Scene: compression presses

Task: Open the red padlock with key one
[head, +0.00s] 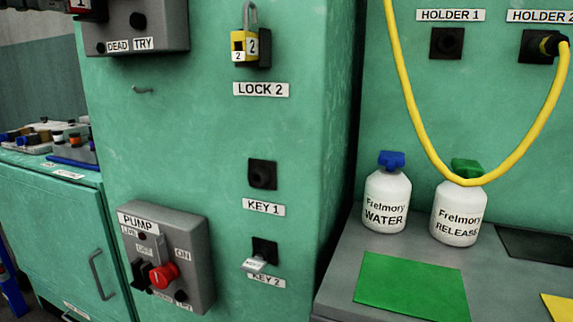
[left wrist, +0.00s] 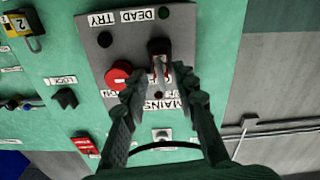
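The red padlock (head: 80,5) marked 1 shows only in part, cut off by the top left edge of the head view, above a grey box with DEAD and TRY labels. In the left wrist view, upside down, a dark and reddish piece (left wrist: 160,50) with a pale part lies at my left gripper's (left wrist: 160,78) fingertips, in front of the MAINS box; it looks like this padlock. I cannot tell whether the fingers touch it. The KEY 1 holder (head: 262,174) looks empty. I cannot identify key one. My right gripper is not in view.
A yellow padlock (head: 245,47) hangs above LOCK 2. A tagged key (head: 254,264) is in the KEY 2 holder. The PUMP box (head: 168,255) has a red knob. A red knob (left wrist: 120,75) is beside my left gripper.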

